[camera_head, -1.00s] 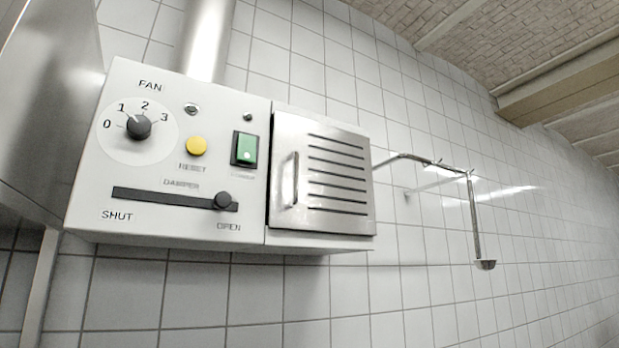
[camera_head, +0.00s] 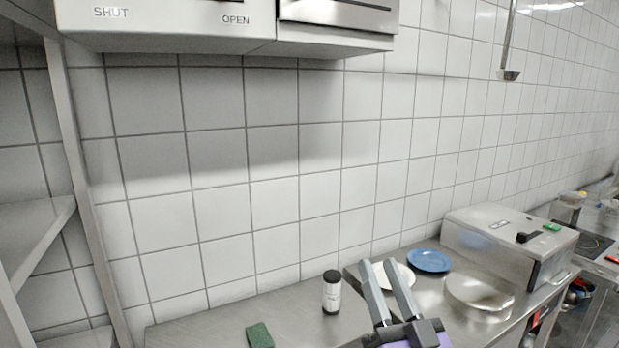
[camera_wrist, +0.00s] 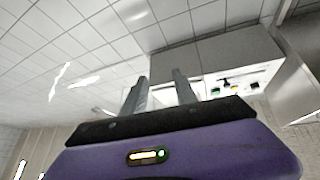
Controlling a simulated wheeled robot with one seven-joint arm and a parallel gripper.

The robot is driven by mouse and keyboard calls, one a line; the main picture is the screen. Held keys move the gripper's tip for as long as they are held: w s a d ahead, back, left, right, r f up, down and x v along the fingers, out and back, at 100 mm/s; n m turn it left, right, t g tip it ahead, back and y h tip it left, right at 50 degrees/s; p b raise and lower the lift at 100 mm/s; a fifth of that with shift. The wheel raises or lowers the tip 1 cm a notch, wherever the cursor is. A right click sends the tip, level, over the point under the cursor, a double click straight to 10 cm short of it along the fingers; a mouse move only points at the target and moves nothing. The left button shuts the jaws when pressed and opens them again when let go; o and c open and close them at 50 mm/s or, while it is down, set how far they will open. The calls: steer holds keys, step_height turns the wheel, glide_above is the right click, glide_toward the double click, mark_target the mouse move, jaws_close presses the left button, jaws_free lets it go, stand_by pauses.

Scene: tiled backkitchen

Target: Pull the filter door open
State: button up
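The filter door (camera_head: 345,12) shows only as its lower edge, at the top of the head view, on the right part of the white wall box (camera_head: 190,22). Its handle is out of the picture. My gripper (camera_head: 378,264) is low in the head view, over the counter and well below the box. Its two fingers stand apart with nothing between them. In the wrist view, my gripper (camera_wrist: 160,80) points toward the wall, and the box's control panel (camera_wrist: 240,78) lies to the right of the fingers.
The steel counter (camera_head: 215,325) holds a black-lidded bottle (camera_head: 331,292), a green sponge (camera_head: 260,335), a white plate (camera_head: 402,277), a blue plate (camera_head: 428,260) and a steel appliance (camera_head: 510,240). Shelving (camera_head: 35,240) stands left. The tiled wall below the box is clear.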

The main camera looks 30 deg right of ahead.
steer(key=w+d+r+n+t+y, duration=0.15)
steer(key=w+r, duration=0.25)
steer(key=r, duration=0.7)
steer(key=w+d+r+n+y+p, duration=0.1)
steer(key=w+d+r+y, duration=0.15)
steer(key=r, duration=0.85)
steer(key=w+d+r+n+t+y, duration=0.15)
steer(key=w+r, duration=0.35)
steer(key=r, duration=0.6)
steer(key=s+a+r+n+g+y+p, duration=0.1)
steer(key=a+r+n+g+y, duration=0.15)
steer(key=r, duration=0.95)
steer(key=s+a+r+n+g+y, duration=0.1)
steer(key=a+r+n+g+y, duration=0.2)
steer(key=r, duration=0.9)
step_height(320, 180, down, 6)
steer(key=w+a+f+m+g+h, duration=0.1)
steer(key=w+m+g+h, duration=0.1)
steer(key=w+g, duration=0.1)
steer(key=shift+p+x, duration=1.7)
steer(key=shift+x, duration=1.95)
steer(key=shift+r, duration=0.2)
steer(key=shift+s, duration=0.1)
jaws_close()
